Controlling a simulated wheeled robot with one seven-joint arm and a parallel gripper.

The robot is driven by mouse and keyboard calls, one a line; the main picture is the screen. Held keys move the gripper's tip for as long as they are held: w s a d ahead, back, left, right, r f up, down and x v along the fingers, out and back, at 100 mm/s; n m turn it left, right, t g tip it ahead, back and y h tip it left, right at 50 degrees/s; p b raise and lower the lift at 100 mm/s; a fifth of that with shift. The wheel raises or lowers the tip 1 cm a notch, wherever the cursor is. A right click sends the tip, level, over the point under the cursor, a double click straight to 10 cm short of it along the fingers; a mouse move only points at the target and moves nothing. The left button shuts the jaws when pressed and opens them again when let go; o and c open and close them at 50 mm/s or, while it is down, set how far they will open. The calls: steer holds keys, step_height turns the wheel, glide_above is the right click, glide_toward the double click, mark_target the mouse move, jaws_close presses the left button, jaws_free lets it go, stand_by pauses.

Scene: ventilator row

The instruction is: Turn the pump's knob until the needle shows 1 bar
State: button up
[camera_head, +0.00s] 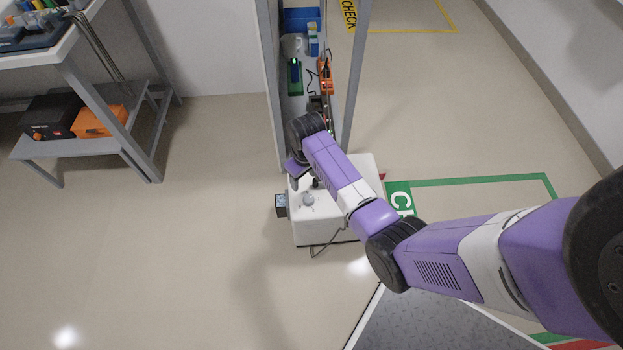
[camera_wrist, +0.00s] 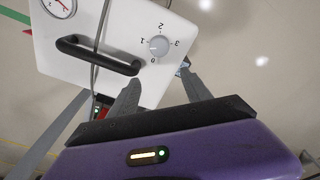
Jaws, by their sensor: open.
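The pump is a white box (camera_wrist: 60,60) in the wrist view and stands on the floor in the head view (camera_head: 330,222). Its round grey knob (camera_wrist: 159,46) sits on the top face beside the printed marks 0, 1, 2 and 3; I cannot tell surely which mark it points to. The round gauge (camera_wrist: 60,6) with a red needle is cut off by the top edge, so its reading is unclear. My gripper (camera_wrist: 160,76) is open and empty, its two fingers apart just below the knob in the wrist view. My arm hides part of the pump in the head view.
A black handle (camera_wrist: 97,55) arches over the pump top beside the knob, with a grey cable crossing it. A small dark box (camera_head: 281,205) is at the pump's left side. A rack (camera_head: 271,90) stands behind.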

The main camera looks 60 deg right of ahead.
mark_target(308, 198)
steer(key=shift+s+a+f+g+y, duration=0.15)
steer(key=shift+s+a+g, duration=0.1)
steer(key=shift+s, duration=0.35)
steer(key=shift+s+a+f+g+y, duration=0.15)
steer(key=shift+s+a+g, duration=0.1)
steer(key=shift+s, duration=0.3)
step_height(308, 198, down, 8)
steer(key=b, duration=0.3)
steer(key=shift+r, duration=0.25)
